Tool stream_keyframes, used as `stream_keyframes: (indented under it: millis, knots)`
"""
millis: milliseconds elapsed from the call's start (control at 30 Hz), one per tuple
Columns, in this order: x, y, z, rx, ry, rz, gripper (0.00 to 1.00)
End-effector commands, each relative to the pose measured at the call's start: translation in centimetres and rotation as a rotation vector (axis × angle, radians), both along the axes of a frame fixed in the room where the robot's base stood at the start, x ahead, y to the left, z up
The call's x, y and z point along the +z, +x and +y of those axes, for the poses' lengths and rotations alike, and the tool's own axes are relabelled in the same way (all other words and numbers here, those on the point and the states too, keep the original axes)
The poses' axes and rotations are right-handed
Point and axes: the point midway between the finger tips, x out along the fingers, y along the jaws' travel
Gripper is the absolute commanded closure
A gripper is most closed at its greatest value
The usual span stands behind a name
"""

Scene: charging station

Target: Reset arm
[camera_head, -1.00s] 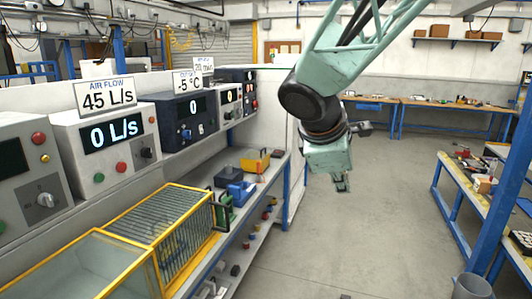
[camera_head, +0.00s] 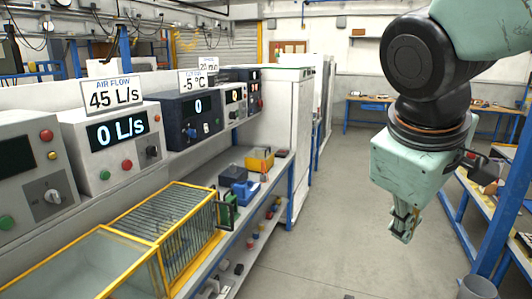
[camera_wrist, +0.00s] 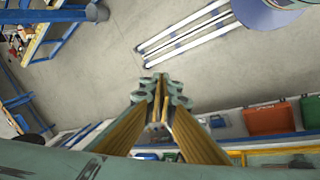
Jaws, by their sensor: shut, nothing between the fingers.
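My gripper (camera_head: 404,222) hangs over the aisle at the right of the head view, pointing down. It is pale green, its fingers are together, and nothing is between them. In the wrist view my gripper (camera_wrist: 160,82) shows its fingertips close together above the grey floor. It is apart from the bench and from the shelving.
At left a bench (camera_head: 245,215) carries control boxes (camera_head: 108,143), a yellow-framed glass case (camera_head: 165,225), and blue and yellow bins (camera_head: 260,160). A blue-legged table (camera_head: 455,215) stands at right, near a grey bucket (camera_head: 478,288). The middle aisle floor (camera_head: 325,235) is clear.

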Motion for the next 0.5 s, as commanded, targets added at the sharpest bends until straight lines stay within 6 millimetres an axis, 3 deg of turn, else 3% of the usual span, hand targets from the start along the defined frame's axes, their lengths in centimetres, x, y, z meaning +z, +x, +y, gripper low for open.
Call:
stream_keyframes:
  millis: [500]
  knots:
    - [-0.8,-10.0,1.3,-0.299,0.245,-0.039,1.0]
